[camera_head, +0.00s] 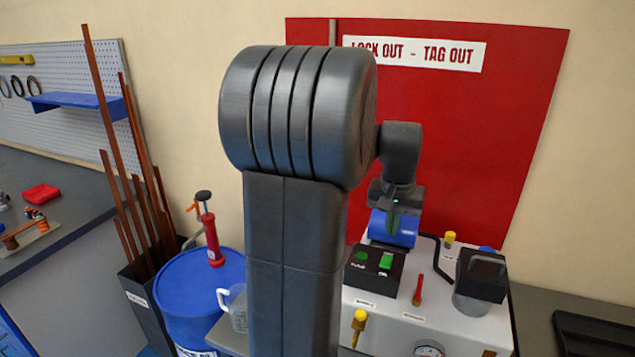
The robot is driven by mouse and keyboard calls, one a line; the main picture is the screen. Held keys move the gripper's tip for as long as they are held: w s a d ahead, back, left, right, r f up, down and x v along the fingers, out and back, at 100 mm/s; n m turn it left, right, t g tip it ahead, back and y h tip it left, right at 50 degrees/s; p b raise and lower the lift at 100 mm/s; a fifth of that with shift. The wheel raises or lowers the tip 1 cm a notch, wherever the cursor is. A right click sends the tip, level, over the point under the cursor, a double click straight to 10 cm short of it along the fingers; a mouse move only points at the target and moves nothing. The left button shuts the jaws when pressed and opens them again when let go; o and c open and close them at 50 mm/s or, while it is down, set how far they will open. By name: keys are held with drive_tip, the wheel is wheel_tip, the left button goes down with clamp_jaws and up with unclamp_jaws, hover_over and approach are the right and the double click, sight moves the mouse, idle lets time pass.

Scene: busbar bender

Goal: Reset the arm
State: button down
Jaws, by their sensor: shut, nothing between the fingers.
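My dark grey arm rises through the middle of the camera_head view, its large ribbed joint in front of the red board. The arm's far end bends down at the right, behind the big joint. My gripper (394,217) points down there, in front of a blue motor (407,231) on the white machine. It is small in the picture; its fingers look closed and no object shows in them. Whether it touches the motor I cannot tell.
The white machine (390,322) carries a control box with a green switch (386,261), a red lever (418,289), yellow knobs and a gauge. A blue drum (175,285) with a red pump (213,240) and a bin of copper bars (138,290) stand left. The red lockout board (490,120) hangs behind.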

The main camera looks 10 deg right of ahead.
sight(388, 257)
drive_tip(key=shift+f+b, duration=2.75)
drive_tip(key=shift+f, duration=0.65)
drive_tip(key=shift+r, duration=0.3)
